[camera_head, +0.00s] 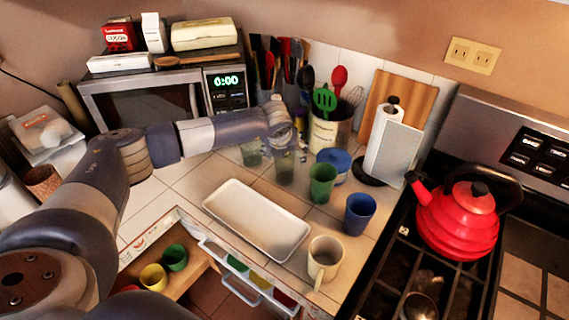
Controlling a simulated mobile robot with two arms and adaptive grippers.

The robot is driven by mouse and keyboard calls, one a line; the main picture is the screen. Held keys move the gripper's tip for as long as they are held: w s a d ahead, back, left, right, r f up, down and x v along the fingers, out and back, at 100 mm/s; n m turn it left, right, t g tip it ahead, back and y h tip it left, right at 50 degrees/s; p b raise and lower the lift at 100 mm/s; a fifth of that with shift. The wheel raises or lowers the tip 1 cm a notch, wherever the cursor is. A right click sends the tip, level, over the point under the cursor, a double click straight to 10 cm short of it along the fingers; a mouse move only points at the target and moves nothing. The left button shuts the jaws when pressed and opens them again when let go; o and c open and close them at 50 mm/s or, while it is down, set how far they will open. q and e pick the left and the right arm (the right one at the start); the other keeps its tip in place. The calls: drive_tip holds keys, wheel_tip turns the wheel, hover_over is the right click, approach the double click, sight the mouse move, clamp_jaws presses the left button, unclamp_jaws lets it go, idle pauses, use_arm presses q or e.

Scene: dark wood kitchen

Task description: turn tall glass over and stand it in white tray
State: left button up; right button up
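The white tray (222,208) is long, shallow and empty, and lies on the tiled counter in the middle of the view. Behind it stand clear greenish glasses, one at the left (251,153) and one nearer the middle (285,171). I cannot tell for sure which is the tall glass, or which way up it is. My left arm reaches in from the left, and my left gripper (284,142) points down at the glasses, behind the tray. Its fingers are small and blend with the glass, so their opening is unclear. My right gripper is out of view.
A green cup (322,183), a blue cup (359,214) and a beige mug (325,260) stand right of the tray. A paper towel holder (391,153) and utensil crock (325,132) stand behind. The red kettle (458,222) is on the stove. An open drawer (190,283) holds cups.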

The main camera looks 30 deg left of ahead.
use_arm(q)
drive_tip(key=c, duration=1.4)
drive_tip(key=shift+r, duration=0.15)
